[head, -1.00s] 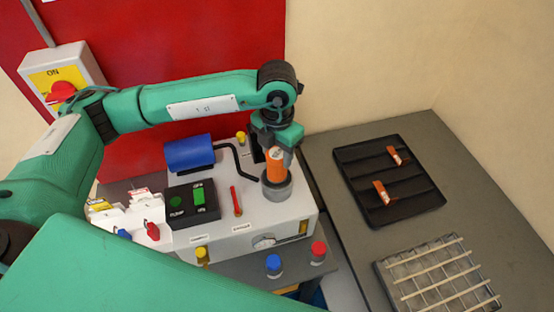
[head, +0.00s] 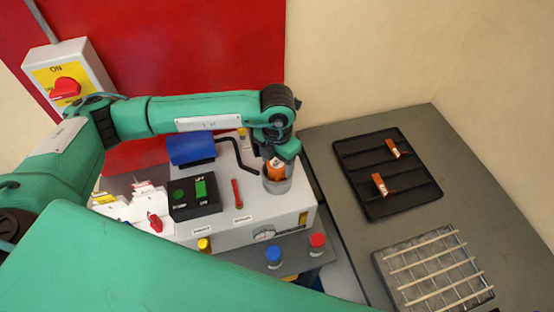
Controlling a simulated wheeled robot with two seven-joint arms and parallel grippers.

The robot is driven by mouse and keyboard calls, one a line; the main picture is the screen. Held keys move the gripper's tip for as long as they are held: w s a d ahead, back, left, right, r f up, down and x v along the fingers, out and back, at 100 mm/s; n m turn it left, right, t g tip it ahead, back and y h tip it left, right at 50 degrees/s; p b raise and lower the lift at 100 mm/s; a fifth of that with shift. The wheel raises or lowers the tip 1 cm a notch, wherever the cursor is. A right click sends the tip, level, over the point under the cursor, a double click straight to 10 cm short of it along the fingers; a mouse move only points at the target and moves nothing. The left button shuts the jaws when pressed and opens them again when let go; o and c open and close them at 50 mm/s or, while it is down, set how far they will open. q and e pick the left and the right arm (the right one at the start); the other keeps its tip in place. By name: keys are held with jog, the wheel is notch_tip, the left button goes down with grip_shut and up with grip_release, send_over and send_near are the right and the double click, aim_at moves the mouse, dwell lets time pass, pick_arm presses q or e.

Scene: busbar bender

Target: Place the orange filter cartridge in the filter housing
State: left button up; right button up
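The orange filter cartridge (head: 276,169) stands roughly upright in the grey cup-shaped filter housing (head: 277,185) on top of the white machine. Its lower part is hidden by the housing wall and only its upper part shows. My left gripper (head: 275,152) is directly above the cartridge, pointing down at its top. The wrist hides most of the fingers, so I cannot tell whether they are closed on the cartridge. My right gripper is not in view.
A black tray (head: 405,205) and a wire rack (head: 430,270) lie on the grey table at right. Blue and red knobs stand in front.

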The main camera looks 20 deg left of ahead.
pick_arm(q)
jog(key=shift+o, duration=0.4)
jog(key=shift+r, duration=0.1)
jog(key=shift+r, duration=0.2)
notch_tip(320, 180, up, 12)
jog(key=b, duration=0.5)
jog(key=shift+f, duration=0.15)
